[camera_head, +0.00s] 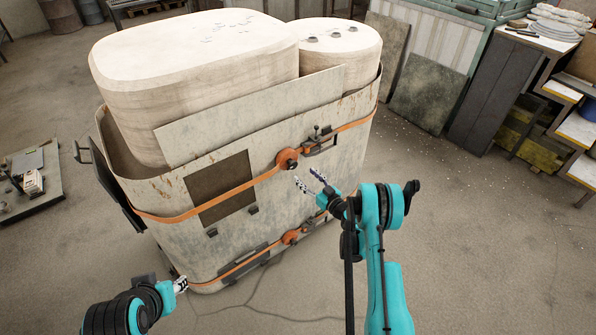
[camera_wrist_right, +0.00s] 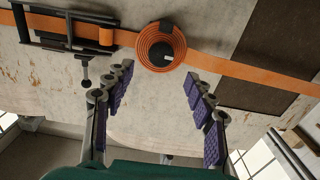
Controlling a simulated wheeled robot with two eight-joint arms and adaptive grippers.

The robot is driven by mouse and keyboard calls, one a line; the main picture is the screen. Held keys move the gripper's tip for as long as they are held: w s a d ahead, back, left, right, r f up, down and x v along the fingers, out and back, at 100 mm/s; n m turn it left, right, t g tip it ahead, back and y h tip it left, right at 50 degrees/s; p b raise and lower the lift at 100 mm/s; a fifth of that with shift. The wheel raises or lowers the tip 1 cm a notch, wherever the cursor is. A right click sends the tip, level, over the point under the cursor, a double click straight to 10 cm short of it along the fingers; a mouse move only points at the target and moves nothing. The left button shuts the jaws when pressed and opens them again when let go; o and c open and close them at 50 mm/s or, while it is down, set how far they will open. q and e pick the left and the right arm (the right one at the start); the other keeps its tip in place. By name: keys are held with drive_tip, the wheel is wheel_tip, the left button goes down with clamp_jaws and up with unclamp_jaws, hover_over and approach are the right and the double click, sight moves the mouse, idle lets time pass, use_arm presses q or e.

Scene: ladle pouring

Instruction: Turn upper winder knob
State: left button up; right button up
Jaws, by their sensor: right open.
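The upper winder (camera_head: 288,158) is a round orange strap coil on the front of the large metal container (camera_head: 225,235). A small dark knob (camera_wrist_right: 168,57) shows near the coil's middle in the right wrist view, where the coil (camera_wrist_right: 158,40) lies beyond the fingertips. My right gripper (camera_head: 309,180) is open and empty, just below and right of the coil in the head view. Its purple-padded fingers (camera_wrist_right: 157,78) are spread apart and appear clear of the coil. My left gripper (camera_head: 181,285) is low at the container's lower left corner, its jaw opening too small to judge.
An orange strap (camera_head: 235,193) runs from the coil around the container. A dark buckle (camera_head: 320,143) sits right of the coil. A lower winder (camera_head: 291,237) is on a second strap beneath. Pale rounded blocks (camera_head: 190,85) fill the container.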

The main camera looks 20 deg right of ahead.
sight(294, 165)
drive_tip(key=b+x, duration=0.1)
drive_tip(key=x, duration=0.4)
drive_tip(key=shift+w+a+b, duration=0.15)
drive_tip(key=shift+w+b, duration=0.1)
drive_tip(key=shift+b, duration=0.05)
drive_tip(key=shift+w+a, duration=0.15)
drive_tip(key=shift+w, duration=0.45)
drive_tip(key=c, duration=1.1)
